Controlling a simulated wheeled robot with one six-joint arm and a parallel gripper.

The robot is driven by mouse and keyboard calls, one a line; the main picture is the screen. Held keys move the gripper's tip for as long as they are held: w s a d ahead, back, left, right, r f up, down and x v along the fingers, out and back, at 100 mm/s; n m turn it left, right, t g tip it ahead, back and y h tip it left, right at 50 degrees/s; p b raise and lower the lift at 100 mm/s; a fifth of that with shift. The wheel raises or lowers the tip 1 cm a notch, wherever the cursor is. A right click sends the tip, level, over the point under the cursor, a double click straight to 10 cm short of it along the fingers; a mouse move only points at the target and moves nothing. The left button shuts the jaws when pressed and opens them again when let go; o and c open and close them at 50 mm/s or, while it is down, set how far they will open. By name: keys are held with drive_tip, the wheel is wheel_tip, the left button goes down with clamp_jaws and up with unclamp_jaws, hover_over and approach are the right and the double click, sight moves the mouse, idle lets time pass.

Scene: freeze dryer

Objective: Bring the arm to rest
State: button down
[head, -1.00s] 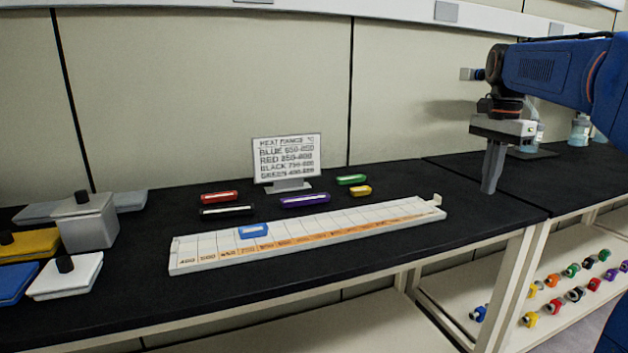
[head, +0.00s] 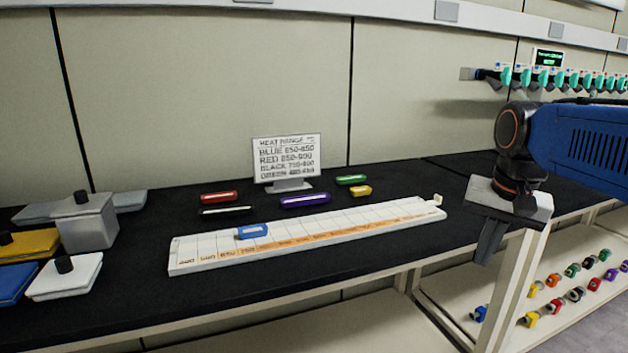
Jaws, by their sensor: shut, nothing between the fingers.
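My gripper (head: 487,250) hangs at the right of the head view, at the end of my blue arm. Its fingers are together, point down and are empty. It appears in front of the bench's front edge, to the right of the white scale strip (head: 330,232) and apart from it. My arm reaches in from the right edge of the picture.
A blue marker (head: 252,231) sits on the scale strip. Coloured markers lie behind it, near a sign (head: 287,158). Lidded containers (head: 85,222) stand at left. A row of teal-handled valves (head: 560,80) is behind my arm. Coloured pieces lie on the lower shelf (head: 510,290).

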drive_tip(key=s+a+f+n+t, duration=0.1)
drive_tip(key=s+a+f+n, duration=0.1)
drive_tip(key=s+f, duration=0.4)
drive_tip(key=s+a+f+n+t, duration=0.1)
drive_tip(key=s+f+n, duration=0.3)
drive_tip(key=s+f, duration=0.3)
drive_tip(key=shift+a+f, duration=0.4)
drive_tip(key=shift+f, duration=0.35)
